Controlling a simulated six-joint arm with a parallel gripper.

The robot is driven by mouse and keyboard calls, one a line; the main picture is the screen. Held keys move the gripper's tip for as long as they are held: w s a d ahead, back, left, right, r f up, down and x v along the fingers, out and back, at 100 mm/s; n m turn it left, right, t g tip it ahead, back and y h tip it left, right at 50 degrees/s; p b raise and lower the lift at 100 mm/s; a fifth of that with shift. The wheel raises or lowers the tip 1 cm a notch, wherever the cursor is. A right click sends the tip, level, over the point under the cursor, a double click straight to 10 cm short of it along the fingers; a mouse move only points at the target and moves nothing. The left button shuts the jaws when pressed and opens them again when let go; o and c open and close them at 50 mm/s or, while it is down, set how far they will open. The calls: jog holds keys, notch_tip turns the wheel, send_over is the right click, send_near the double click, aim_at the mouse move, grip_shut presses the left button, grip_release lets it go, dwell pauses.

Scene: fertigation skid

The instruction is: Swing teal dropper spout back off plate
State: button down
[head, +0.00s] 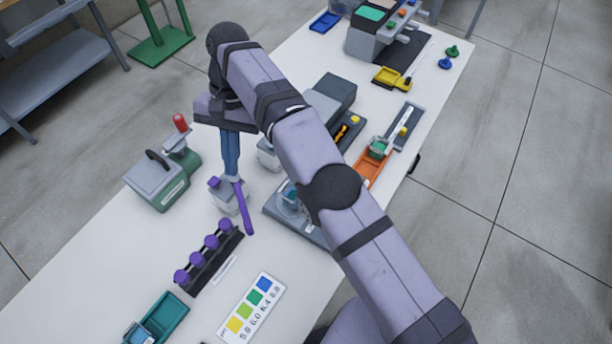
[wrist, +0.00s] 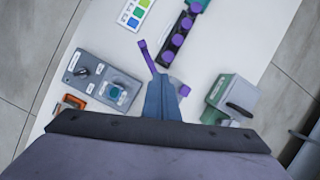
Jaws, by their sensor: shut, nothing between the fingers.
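My gripper (head: 231,172) has shut, empty blue fingers and points down over a small grey block (head: 226,198). A purple spout-like bar (head: 244,209) extends from beside this block toward the front. In the wrist view, the bar (wrist: 148,60) shows just beyond my fingertips (wrist: 166,82); I cannot tell whether they touch it. No clearly teal spout shows. A grey plate (head: 296,228) with a teal spot lies right of the block, partly hidden by my arm. In the wrist view, this plate (wrist: 88,67) is left of my fingers, and the bar lies clear of it.
A green-grey box (head: 158,183) with a dark handle stands left of my gripper. A dark rack (head: 213,262) with several purple knobs and a colour chart (head: 251,308) lie toward the front. An orange tray (head: 371,166) is to the right. White tabletop is bare around the rack.

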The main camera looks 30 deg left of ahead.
jog(key=s+f+n+h+b, duration=0.2)
jog(key=s+n, duration=0.1)
jog(key=s, duration=1.1)
jog(key=s+d+f+n+t+h+b, duration=0.2)
jog(key=s+d+f+n+t+h, duration=0.1)
jog(key=s+d+f+t, duration=0.4)
jog(key=w+d+n+t, duration=0.4)
jog(key=w+n, duration=0.1)
jog(key=w, duration=0.3)
jog(key=w+d+n+t, duration=0.5)
jog(key=w+n, duration=0.1)
jog(key=w, duration=0.2)
jog(key=w+a+f+n+t+y, duration=0.1)
jog(key=w+a+n+y, duration=0.3)
jog(key=n, duration=1)
jog(key=shift+a+f+n+t+y, duration=0.2)
jog(key=shift+a+n+t+y, duration=0.1)
jog(key=shift+a+t+y, duration=0.45)
